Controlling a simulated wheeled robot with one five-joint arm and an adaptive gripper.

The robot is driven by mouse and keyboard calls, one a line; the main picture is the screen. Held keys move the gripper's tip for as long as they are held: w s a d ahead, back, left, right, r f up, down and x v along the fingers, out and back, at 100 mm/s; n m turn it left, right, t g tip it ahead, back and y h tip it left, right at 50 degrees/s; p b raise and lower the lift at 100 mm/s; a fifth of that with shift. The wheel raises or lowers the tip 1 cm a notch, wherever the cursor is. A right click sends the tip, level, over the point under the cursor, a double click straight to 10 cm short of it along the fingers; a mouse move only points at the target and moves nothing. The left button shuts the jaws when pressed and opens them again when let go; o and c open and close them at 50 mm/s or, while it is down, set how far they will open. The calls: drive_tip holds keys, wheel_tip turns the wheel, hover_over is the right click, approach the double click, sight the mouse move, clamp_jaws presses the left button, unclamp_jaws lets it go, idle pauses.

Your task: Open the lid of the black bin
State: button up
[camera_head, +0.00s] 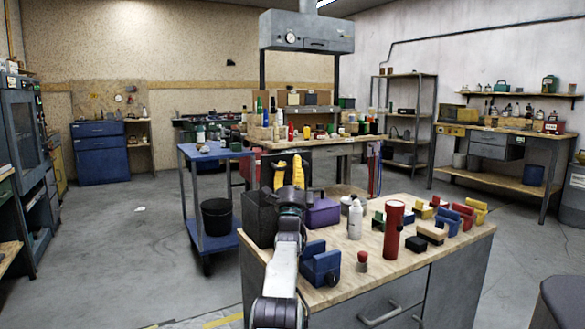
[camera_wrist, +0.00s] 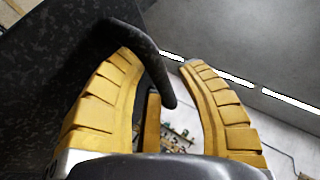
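The black bin (camera_head: 260,217) stands on the left end of the wooden-topped bench. A dark flat panel (camera_head: 305,166) rises behind my gripper above the bin; it looks like the bin's lid, raised roughly upright. My gripper (camera_head: 289,163) has yellow fingers, pointing up in front of this panel. In the wrist view a dark speckled surface (camera_wrist: 45,70) fills the left side. A black curved handle (camera_wrist: 150,62) passes between the fingertips of my gripper (camera_wrist: 160,62). The fingers are apart; the left one overlaps the handle, and I cannot tell whether they touch. The bin's inside is hidden.
A purple box (camera_head: 322,212), a blue block (camera_head: 320,262), a white bottle (camera_head: 355,220) and a red flashlight (camera_head: 393,230) stand to the right of my arm. A blue cart (camera_head: 206,155) with a black bucket (camera_head: 216,217) is at left. The floor farther left is mostly clear.

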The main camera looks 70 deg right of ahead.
drive_tip(key=shift+s+f, duration=0.1)
drive_tip(key=shift+f, duration=0.1)
drive_tip(key=shift+s+a+f, duration=0.1)
drive_tip(key=shift+a+f, duration=0.15)
drive_tip(key=v, duration=1.1)
idle(0.4)
drive_tip(key=shift+a+r, duration=0.1)
drive_tip(key=shift+o, duration=0.5)
